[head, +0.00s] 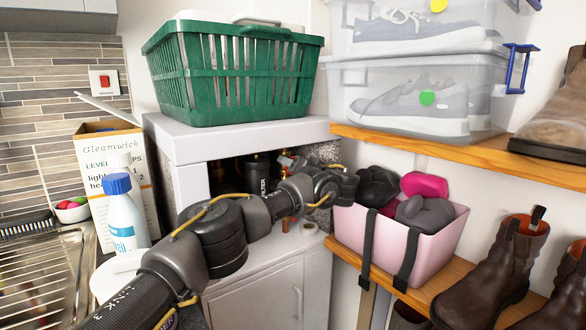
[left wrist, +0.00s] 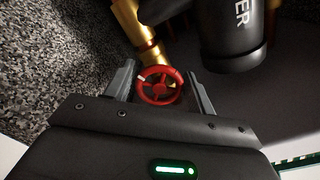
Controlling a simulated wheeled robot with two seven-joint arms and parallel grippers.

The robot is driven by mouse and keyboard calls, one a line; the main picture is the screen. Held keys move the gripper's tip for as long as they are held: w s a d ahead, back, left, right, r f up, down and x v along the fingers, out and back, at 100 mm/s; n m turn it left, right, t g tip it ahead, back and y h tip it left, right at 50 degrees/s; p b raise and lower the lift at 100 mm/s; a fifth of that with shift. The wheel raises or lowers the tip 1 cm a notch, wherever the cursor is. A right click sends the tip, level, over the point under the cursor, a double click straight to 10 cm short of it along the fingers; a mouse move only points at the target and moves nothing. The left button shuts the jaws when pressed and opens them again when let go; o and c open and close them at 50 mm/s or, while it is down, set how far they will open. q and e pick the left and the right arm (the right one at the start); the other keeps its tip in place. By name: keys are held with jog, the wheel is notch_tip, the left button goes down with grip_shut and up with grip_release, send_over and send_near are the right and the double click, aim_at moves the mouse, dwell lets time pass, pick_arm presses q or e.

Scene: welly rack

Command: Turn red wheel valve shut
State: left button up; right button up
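The red wheel valve (left wrist: 160,86) shows in the left wrist view, with a round rim and spokes, in front of a brass pipe (left wrist: 138,32). My left gripper (left wrist: 160,72) is open, with one finger on each side of the wheel. The left finger looks close to the rim; I cannot tell whether the right finger touches it. In the head view my left arm reaches into the opening of the white cabinet (head: 240,139), and I cannot make out the wheel there. My right gripper is not in view.
A black filter cylinder (left wrist: 230,38) hangs close beside the wheel, and a speckled wall (left wrist: 50,55) stands on the left. A green basket (head: 232,75) sits on the cabinet. A pink bin (head: 425,248) stands on the shelf right of the opening. A white bottle (head: 122,215) stands at left.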

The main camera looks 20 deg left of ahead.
pick_arm(q)
jog(key=shift+o, duration=1.4)
jog(key=b+v, duration=0.2)
jog(key=v, duration=0.8)
jog(key=shift+s+d, duration=0.25)
jog(key=shift+d, duration=0.05)
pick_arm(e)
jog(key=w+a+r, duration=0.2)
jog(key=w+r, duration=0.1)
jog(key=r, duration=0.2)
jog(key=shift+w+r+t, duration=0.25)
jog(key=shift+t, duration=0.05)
